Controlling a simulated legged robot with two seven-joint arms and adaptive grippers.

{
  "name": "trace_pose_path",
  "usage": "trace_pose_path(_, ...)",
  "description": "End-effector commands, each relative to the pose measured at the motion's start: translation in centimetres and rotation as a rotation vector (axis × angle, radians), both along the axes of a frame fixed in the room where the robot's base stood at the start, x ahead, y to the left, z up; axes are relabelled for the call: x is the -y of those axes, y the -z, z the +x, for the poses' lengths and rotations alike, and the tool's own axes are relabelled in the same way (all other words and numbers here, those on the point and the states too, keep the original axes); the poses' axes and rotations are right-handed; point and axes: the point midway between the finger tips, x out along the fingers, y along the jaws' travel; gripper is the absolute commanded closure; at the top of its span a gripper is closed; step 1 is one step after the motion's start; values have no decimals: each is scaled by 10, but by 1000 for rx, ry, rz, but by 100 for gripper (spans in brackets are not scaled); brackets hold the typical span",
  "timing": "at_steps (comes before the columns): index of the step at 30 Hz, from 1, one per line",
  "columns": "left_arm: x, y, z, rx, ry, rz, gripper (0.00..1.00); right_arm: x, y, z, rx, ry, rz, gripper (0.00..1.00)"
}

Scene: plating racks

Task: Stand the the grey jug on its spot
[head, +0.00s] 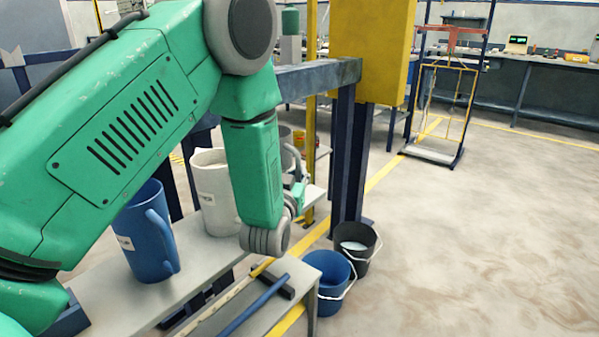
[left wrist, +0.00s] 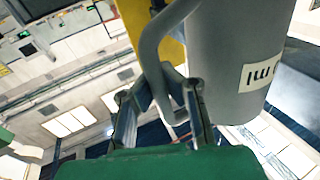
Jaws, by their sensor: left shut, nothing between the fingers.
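The grey jug (left wrist: 232,60) fills the upper right of the left wrist view, with a pale marked label on its side. Its bent grey handle (left wrist: 151,45) stands toward my left gripper. In the head view, part of the grey jug (head: 286,136) shows behind my green left arm; most of it is hidden. My left gripper (head: 297,190) is shut with nothing held, close by the handle. Its fingers also show in the left wrist view (left wrist: 165,88), overlapping the handle's lower end; I cannot tell whether they touch. My right gripper is not in view. I cannot make out the jug's spot.
A blue jug (head: 146,238) and a white jug (head: 212,180) stand on the grey shelf (head: 190,262). A low bench (head: 285,318) holds a blue-handled tool. Blue (head: 333,275) and black (head: 354,243) buckets stand on the floor beside it.

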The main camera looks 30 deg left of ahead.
Motion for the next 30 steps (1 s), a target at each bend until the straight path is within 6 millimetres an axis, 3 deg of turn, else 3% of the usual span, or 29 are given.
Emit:
trace_pose_path(1, 2, 19, -5, -39, 4, -19, 91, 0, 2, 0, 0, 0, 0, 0)
trace_pose_path(3, 2, 19, -5, -39, 4, -19, 71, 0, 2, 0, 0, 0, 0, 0)
trace_pose_path(16, 5, 20, -14, -41, 4, -20, 71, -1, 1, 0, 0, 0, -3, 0)
trace_pose_path(30, 36, 6, -101, -3, 3, 2, 71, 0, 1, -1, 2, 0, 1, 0)
